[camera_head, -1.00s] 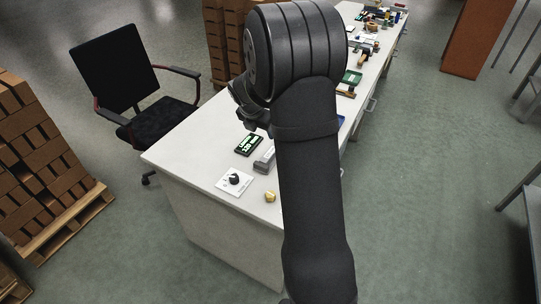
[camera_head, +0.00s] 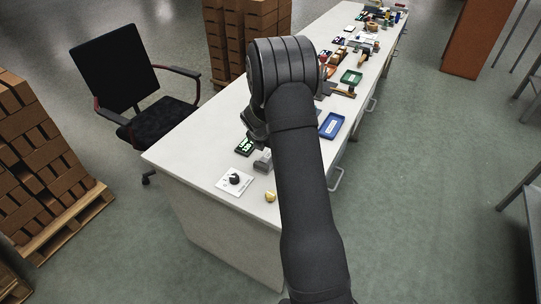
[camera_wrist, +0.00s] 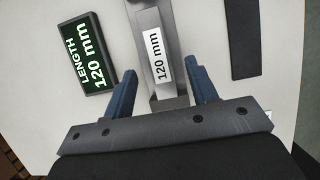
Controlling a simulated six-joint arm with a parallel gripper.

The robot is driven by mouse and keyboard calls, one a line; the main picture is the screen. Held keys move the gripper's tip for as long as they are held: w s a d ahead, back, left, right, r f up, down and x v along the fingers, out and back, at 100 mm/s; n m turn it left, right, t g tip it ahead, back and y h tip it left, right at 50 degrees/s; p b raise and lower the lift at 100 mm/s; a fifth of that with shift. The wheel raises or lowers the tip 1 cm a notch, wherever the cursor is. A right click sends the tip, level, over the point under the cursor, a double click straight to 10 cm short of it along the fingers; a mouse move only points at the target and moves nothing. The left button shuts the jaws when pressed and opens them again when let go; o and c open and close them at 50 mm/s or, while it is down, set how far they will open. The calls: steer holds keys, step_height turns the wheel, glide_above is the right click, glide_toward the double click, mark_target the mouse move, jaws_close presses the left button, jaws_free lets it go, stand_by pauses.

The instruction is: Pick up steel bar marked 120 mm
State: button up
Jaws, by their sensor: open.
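The steel bar (camera_wrist: 145,22) is grey and carries a white label reading "120 mm". In the wrist view it lies between the two blue fingers of my open gripper (camera_wrist: 162,88), with clear gaps on both sides. I cannot tell how high the fingers are above it. In the head view the near end of the bar (camera_head: 263,161) shows just below my wrist. The rest of the bar is hidden there by my arm, as are my fingertips.
A dark sign reading "LENGTH 120 mm" (camera_wrist: 85,55) lies left of the bar. A dark flat strip (camera_wrist: 244,40) lies to its right. A white plate with a black knob (camera_head: 235,181) and a yellow knob (camera_head: 270,196) are near the table's front. A blue tray (camera_head: 331,125) is farther right.

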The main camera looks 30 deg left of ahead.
steer(key=shift+x, duration=2)
steer(key=shift+a, duration=0.1)
steer(key=shift+c, duration=0.4)
jaws_close()
steer(key=shift+r, duration=0.1)
steer(key=shift+r, duration=0.1)
